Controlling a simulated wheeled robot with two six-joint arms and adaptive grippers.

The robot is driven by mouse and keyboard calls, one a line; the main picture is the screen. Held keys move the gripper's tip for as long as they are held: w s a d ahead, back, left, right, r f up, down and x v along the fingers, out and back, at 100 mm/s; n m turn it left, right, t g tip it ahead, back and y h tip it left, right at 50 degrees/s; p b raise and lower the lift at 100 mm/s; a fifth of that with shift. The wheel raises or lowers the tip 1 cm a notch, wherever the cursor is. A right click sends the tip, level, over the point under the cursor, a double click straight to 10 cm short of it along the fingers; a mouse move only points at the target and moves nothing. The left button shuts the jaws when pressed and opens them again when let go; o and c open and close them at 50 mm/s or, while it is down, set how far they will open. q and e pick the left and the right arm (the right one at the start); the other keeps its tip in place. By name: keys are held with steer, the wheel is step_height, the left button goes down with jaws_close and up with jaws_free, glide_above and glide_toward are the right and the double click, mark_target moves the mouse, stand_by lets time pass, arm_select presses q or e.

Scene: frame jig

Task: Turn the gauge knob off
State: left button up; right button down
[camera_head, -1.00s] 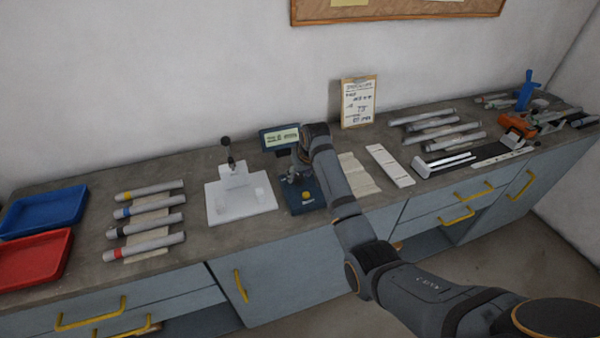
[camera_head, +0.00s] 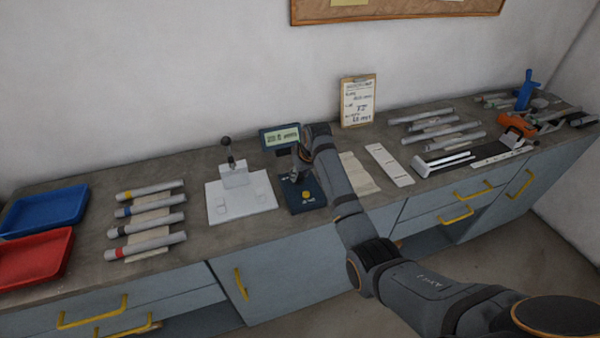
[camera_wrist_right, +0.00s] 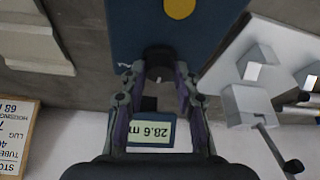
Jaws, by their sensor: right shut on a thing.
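The gauge has a dark blue base (camera_head: 298,205) with a yellow button (camera_head: 305,194) and a display (camera_head: 280,137) on top at the back. In the right wrist view the display reads "28.6 m" (camera_wrist_right: 150,130), upside down, and is lit. A dark round knob (camera_wrist_right: 158,56) sits between the fingertips of my right gripper (camera_wrist_right: 160,73), which is shut on it. In the head view my right gripper (camera_head: 296,170) is at the gauge, and my wrist hides part of it. The knob's marking is not readable. My left gripper is not in view.
A white fixture with a black-knobbed lever (camera_head: 240,195) stands just left of the gauge. Labelled tubes (camera_head: 145,220) and blue (camera_head: 45,208) and red (camera_head: 35,258) trays lie further left. A clipboard (camera_head: 358,100) leans on the wall. More tubes and an orange tool (camera_head: 517,125) are at right.

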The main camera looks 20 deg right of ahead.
steer(key=shift+r+n+p, duration=0.2)
steer(key=shift+n+p, duration=0.35)
steer(key=shift+n, duration=0.05)
steer(key=shift+d+n+y+p, duration=0.15)
steer(key=shift+n+y+p, duration=0.35)
steer(key=shift+n, duration=0.3)
steer(key=n, duration=0.1)
steer(key=n+y, duration=0.1)
steer(key=shift+w+f+n+g, duration=0.1)
steer(key=shift+f+n+g, duration=0.1)
steer(key=shift+n+g, duration=0.2)
steer(key=n+b, duration=0.1)
steer(key=n, duration=0.2)
steer(key=shift+w+d+f+g+y+b, duration=0.1)
steer(key=shift+w+f+g+y+b, duration=0.05)
steer(key=shift+g+y+b, duration=0.25)
steer(key=shift+n+g+b, duration=0.5)
steer(key=shift+n+b, duration=0.35)
steer(key=shift+n, duration=0.45)
steer(key=c, duration=1)
jaws_free()
steer(key=shift+y, duration=0.3)
